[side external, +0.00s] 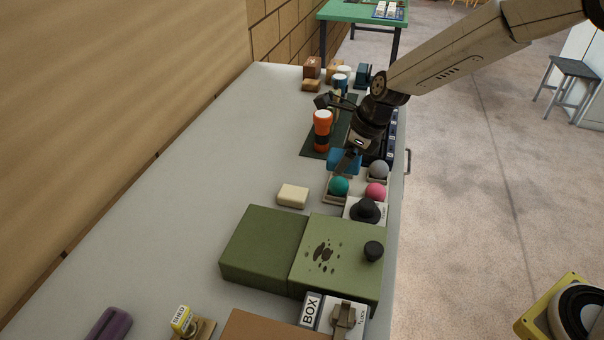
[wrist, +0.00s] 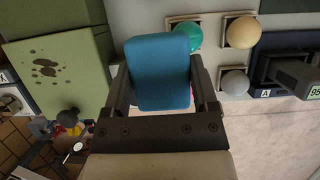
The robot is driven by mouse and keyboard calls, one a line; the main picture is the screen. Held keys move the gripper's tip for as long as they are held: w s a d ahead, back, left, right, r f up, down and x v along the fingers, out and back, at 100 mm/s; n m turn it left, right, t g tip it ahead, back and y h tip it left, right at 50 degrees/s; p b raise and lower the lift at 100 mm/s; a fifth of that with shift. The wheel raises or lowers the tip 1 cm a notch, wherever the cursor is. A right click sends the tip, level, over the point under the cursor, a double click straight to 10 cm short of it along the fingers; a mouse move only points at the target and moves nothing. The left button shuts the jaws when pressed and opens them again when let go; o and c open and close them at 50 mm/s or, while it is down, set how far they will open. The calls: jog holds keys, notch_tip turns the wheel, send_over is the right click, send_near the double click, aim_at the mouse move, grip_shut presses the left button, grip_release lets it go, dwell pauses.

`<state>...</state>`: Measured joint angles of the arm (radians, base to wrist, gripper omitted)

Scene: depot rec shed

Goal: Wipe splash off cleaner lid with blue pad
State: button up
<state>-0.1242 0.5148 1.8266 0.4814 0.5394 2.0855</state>
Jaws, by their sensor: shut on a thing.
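My gripper (side external: 350,160) is shut on the blue pad (side external: 343,161) and holds it above the bench, behind the green ball. In the wrist view the blue pad (wrist: 158,73) sits between both fingers. The green cleaner box shows nearer the camera in the side view. Its right half, the lid (side external: 310,276) with a black knob (side external: 374,251), carries a dark splash of several spots (side external: 324,254). The splash (wrist: 44,68) also shows on the lid (wrist: 75,48) at the left of the wrist view. The pad is apart from the lid.
Green (side external: 338,186), pink (side external: 376,191) and grey (side external: 379,170) balls sit in small trays between gripper and lid. A black knob (side external: 366,210) stands on a white plate there. The bench's left side (side external: 190,170) is clear.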

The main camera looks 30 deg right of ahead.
aim_at(322, 241)
jog(key=s+a+r+n+g+y, duration=0.1)
jog(key=s+a+r+n+g, duration=0.1)
jog(key=s+a+n, duration=0.6)
jog(key=s+a+g, duration=0.1)
jog(key=s+a, duration=0.2)
jog(key=shift+r+n, duration=0.25)
jog(key=shift+n, duration=0.15)
jog(key=shift+s+f, duration=0.1)
jog(key=shift+f, duration=0.05)
jog(key=shift+f, duration=3.85)
jog(key=shift+s+a, duration=0.25)
jog(key=shift+c, duration=0.5)
jog(key=shift+s+a, duration=2.4)
jog(key=shift+s, duration=0.05)
jog(key=shift+w+d, duration=2.75)
jog(key=shift+w, duration=0.05)
notch_tip(322, 241, up, 8)
